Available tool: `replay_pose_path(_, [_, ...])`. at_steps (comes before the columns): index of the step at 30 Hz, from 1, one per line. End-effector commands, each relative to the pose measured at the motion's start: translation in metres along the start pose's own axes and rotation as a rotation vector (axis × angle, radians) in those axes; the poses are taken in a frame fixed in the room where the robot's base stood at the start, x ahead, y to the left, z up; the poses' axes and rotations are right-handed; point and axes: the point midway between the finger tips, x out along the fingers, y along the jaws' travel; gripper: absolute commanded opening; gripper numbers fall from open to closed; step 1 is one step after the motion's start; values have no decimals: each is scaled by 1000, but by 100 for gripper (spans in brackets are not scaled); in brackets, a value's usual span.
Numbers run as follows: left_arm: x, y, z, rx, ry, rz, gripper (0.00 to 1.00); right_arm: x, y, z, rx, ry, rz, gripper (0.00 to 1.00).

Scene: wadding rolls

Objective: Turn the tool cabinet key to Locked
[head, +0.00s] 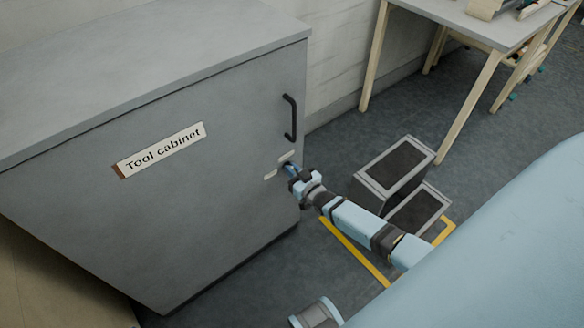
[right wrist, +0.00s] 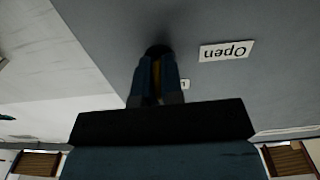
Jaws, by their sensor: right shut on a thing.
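The grey tool cabinet (head: 190,210) stands at the left of the head view, its door closed. It bears a "Tool cabinet" sign (head: 160,150) and a dark handle (head: 290,118). My right gripper (head: 289,169) is at the door's right edge, below the handle, shut on the key. In the right wrist view its fingers (right wrist: 157,82) reach the door, with a yellowish strip of the key (right wrist: 156,78) between them. An "Open" label (right wrist: 226,51) appears upside down beside them. A second small label (right wrist: 184,84) is mostly hidden. The key's angle cannot be told.
Two grey step-like boxes with dark tops (head: 398,165) stand on the floor behind my right forearm, by yellow floor tape (head: 355,252). A table (head: 475,27) with light legs stands at the upper right.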

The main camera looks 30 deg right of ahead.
Motion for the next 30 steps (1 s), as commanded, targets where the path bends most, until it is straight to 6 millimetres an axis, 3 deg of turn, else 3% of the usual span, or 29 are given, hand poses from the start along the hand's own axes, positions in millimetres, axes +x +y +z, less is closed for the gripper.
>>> replay_pose_path(18, [0,0,1,0,-2,-1,0,0,0,0,40,0,0,0])
replay_pose_path(19, [0,0,1,0,-2,-1,0,0,0,0,40,0,0,14])
replay_pose_path(21, [0,0,1,0,-2,-1,0,0,0,0,40,0,0,30])
replay_pose_path(30, [0,0,1,0,-2,-1,0,-1,0,0,38,0,0,33])
